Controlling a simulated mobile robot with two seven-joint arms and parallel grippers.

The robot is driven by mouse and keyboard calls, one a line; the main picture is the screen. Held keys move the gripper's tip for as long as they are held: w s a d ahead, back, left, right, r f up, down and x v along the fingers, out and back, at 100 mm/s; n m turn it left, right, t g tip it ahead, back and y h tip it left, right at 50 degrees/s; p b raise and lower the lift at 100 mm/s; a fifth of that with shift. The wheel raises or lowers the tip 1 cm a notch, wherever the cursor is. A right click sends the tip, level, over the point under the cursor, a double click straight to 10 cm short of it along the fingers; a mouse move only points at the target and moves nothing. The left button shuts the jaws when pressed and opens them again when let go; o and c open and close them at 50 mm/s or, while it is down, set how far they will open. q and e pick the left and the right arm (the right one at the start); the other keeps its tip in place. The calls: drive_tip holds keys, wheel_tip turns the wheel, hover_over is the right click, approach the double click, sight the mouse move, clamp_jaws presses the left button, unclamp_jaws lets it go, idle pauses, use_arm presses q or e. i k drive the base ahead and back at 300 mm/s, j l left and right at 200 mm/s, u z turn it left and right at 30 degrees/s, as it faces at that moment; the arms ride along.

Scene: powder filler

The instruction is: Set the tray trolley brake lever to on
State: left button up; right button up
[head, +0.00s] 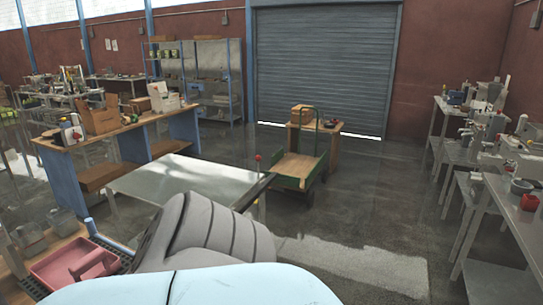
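A red ball knob (258,157) stands on a short upright stem at the far right corner of a low metal-topped table or trolley (185,180). It looks like a lever, but its setting cannot be told at this size. A green-framed trolley (298,167) with a wooden deck and an upright handle stands beyond it on the floor. No brake lever can be made out on that one. Neither of my grippers shows in the head view. My own grey ribbed and pale blue parts fill the bottom middle and hide the near side of the metal top.
A workbench with blue legs (60,175) stands at left, with boxes on top. A pink tray (75,262) lies at the lower left. Benches with machines (520,225) line the right side.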

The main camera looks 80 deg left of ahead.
sight(258, 158)
drive_tip(key=u, duration=2.7)
drive_tip(key=z, duration=0.3)
drive_tip(key=i+l+z, duration=0.1)
drive_tip(key=i+z, duration=0.45)
drive_tip(key=i, duration=0.25)
drive_tip(key=i+z, duration=0.1)
drive_tip(key=i, duration=1.6)
drive_tip(key=i+u, duration=0.1)
drive_tip(key=i, duration=0.75)
drive_tip(key=i+l+u, duration=0.1)
drive_tip(key=i, duration=0.7)
drive_tip(key=i+j+u, duration=0.1)
drive_tip(key=i+u, duration=0.25)
drive_tip(key=i+l+u, duration=0.1)
drive_tip(key=i+u, duration=0.3)
drive_tip(key=i+l+u, duration=0.2)
drive_tip(key=i+u, duration=0.15)
drive_tip(key=i, duration=0.2)
drive_tip(key=i+j+u, duration=0.15)
drive_tip(key=i+u, duration=0.6)
drive_tip(key=u, duration=0.15)
drive_tip(key=i+l+u, duration=0.1)
drive_tip(key=i+u, duration=0.3)
